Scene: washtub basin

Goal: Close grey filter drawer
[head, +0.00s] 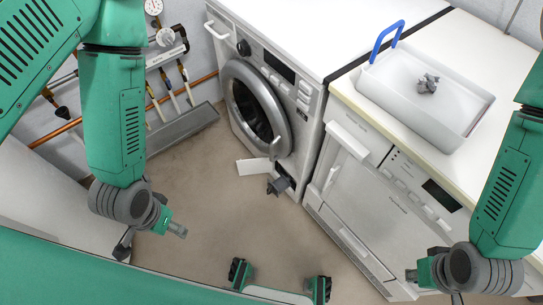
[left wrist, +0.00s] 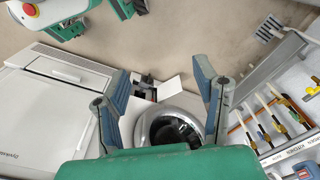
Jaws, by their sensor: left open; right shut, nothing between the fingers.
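The grey filter drawer (head: 278,186) sticks out of a low opening at the washing machine's bottom front. The white flap (head: 253,167) beside it stands open. In the left wrist view the drawer (left wrist: 147,82) appears small, between the fingers' outlines but well beyond them, with the flap (left wrist: 173,89) next to it. My left gripper (head: 150,238) is open and empty, apart from the drawer, to its lower left in the head view. My right gripper (head: 424,274) is shut and empty, low at the right in front of the dishwasher, far from the drawer.
A dishwasher (head: 368,205) stands to the right, under a counter with a white basin (head: 400,92). Pipes and a grey trough (head: 185,132) line the left wall. The floor (head: 215,215) before the drawer is clear.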

